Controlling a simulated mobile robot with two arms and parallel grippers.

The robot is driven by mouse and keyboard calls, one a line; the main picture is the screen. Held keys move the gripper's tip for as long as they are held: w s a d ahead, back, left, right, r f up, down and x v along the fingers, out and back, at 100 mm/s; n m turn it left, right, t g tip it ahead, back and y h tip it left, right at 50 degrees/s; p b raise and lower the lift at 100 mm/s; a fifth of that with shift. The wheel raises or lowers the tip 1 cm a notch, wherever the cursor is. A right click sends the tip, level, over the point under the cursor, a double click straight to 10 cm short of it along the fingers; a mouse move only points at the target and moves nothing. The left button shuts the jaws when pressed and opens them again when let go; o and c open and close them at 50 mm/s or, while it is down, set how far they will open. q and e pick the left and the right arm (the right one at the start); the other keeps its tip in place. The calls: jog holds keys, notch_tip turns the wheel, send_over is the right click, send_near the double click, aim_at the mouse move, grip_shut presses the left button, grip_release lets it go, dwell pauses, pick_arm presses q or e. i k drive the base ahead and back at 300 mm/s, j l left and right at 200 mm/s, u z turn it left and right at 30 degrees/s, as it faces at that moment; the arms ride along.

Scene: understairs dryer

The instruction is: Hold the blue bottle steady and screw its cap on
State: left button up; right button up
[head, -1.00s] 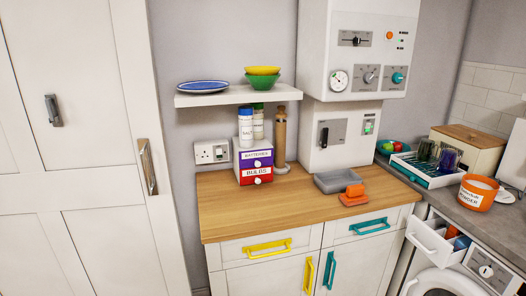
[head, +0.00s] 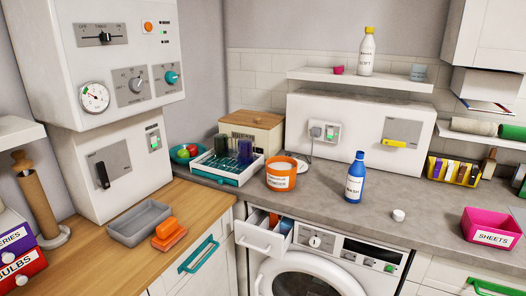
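The blue bottle (head: 355,178), labelled WASH, stands upright on the grey counter above the washing machine. Its top is blue and narrow, and I cannot tell its thread at this size. A small white cap (head: 398,215) lies on the counter to the right of the bottle, apart from it and nearer the front edge. Neither of my grippers is in view.
An orange powder tub (head: 286,174) stands left of the bottle, and a pink SHEETS bin (head: 491,229) stands right of the cap. The detergent drawer (head: 264,234) sticks out below the counter. A shelf (head: 360,80) with a white bottle (head: 366,52) is above. Counter around the cap is clear.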

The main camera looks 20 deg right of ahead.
aim_at(357, 172)
jog(key=i+l+z, duration=0.15)
jog(key=z, duration=0.2)
jog(key=i+z, duration=0.7)
jog(key=i+l, duration=0.3)
jog(key=i, duration=0.2)
jog(key=k+l+z, duration=0.05)
